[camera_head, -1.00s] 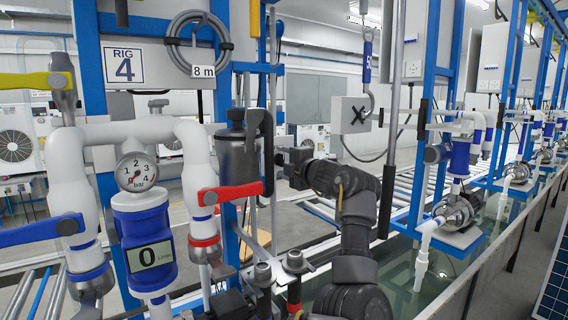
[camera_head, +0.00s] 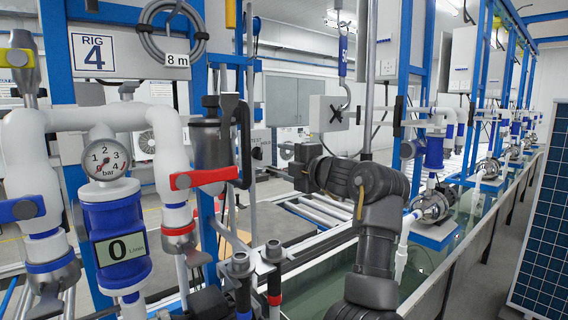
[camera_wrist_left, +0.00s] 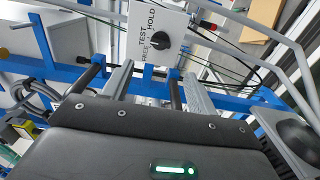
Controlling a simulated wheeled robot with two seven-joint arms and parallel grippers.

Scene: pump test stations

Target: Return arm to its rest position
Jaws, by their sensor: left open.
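My left arm rises from the bottom of the head view and bends left at the wrist. My left gripper (camera_head: 288,162) points left there, in front of the rig and below the white selector box (camera_head: 324,112) with its black knob. In the left wrist view the left gripper (camera_wrist_left: 148,82) has its fingers apart with nothing between them. That view shows a white box (camera_wrist_left: 150,22) marked TEST and HOLD, with a black knob (camera_wrist_left: 160,40), beyond the fingers and apart from them. My right gripper is not in view.
At left are white pipes, a red-handled valve (camera_head: 200,178), a blue-handled valve (camera_head: 22,210), a pressure gauge (camera_head: 106,159) and a flow meter reading 0 (camera_head: 119,247). A grey canister (camera_head: 211,142) stands left of my gripper. A water trough (camera_head: 330,275) runs behind my arm.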

